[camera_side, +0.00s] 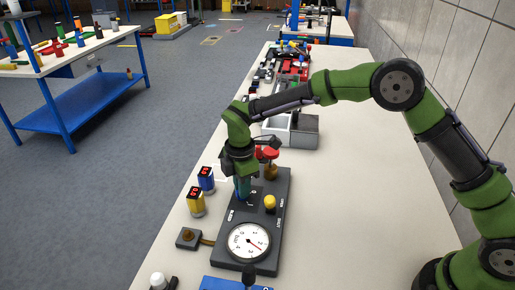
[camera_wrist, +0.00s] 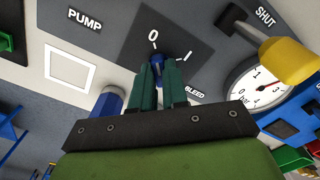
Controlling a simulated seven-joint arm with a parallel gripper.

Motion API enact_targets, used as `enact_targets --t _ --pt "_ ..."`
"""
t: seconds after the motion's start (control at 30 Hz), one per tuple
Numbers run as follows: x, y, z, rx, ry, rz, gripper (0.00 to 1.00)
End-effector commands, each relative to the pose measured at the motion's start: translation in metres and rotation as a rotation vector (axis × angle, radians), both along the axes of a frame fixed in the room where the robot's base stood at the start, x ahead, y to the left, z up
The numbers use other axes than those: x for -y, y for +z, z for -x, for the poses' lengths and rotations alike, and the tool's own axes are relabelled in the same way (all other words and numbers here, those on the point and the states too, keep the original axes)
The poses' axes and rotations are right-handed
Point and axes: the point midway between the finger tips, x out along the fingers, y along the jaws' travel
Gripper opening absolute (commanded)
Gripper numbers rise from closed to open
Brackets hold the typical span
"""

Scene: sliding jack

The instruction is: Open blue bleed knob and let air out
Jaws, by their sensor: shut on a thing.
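The blue bleed knob (camera_wrist: 157,59) sits on a dark plate marked 0 and I, above the word BLEED, in the wrist view. My gripper (camera_wrist: 158,72) is shut on it, with a teal finger on each side. The knob's exact turn is hard to tell because the fingers cover most of it. In the side view my gripper (camera_side: 243,188) points down at the dark panel (camera_side: 262,222), and the knob is hidden there. The round pressure gauge (camera_side: 249,241) is at the near end of the panel. It also shows in the wrist view (camera_wrist: 250,98) with a red needle.
A yellow-handled shut valve (camera_side: 269,203) stands close to the right of my gripper. A red knob (camera_side: 271,153) is just behind it. A blue cylinder (camera_side: 207,181) and a yellow cylinder (camera_side: 196,204) stand left of the panel. The tabletop (camera_side: 345,190) to the right is clear.

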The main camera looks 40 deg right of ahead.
Motion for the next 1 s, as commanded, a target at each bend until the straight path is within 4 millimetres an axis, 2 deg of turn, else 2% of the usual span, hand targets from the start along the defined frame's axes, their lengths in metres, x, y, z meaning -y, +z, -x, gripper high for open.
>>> enact_targets --t 0.27,1.0 --pt "-0.0002 0.0009 -0.0001 0.002 -0.200 0.001 0.00" --pt "-0.0004 0.0011 0.0000 0.001 -0.904 0.000 0.00"
